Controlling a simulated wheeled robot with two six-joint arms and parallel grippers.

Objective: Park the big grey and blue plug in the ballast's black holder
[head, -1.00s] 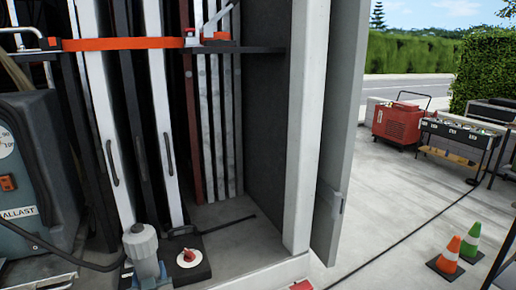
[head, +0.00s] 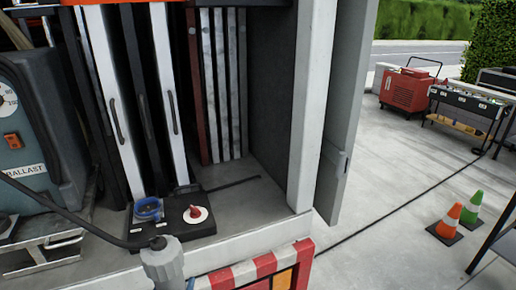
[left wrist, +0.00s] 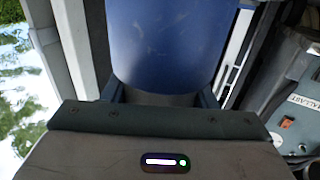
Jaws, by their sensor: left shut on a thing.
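The plug (head: 165,262) shows its grey cable end upright at the bottom edge of the head view, with a black cable running left. Its lower part is out of frame. In the left wrist view its blue body (left wrist: 172,45) fills the top middle. My left gripper (left wrist: 160,96) is shut on the plug. The teal-grey ballast (head: 25,165) stands at the left of the head view and at the right of the wrist view (left wrist: 290,108). A dark shape (head: 6,224) shows low on it; I cannot tell whether this is the black holder. My right gripper is not in view.
A black panel (head: 172,228) on the truck floor bears an open blue socket (head: 148,209) and a red knob (head: 195,212), behind the plug. A metal frame (head: 45,250) lies below the ballast. An open truck door (head: 345,120) stands right; a striped red and white board (head: 240,272) is in front.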

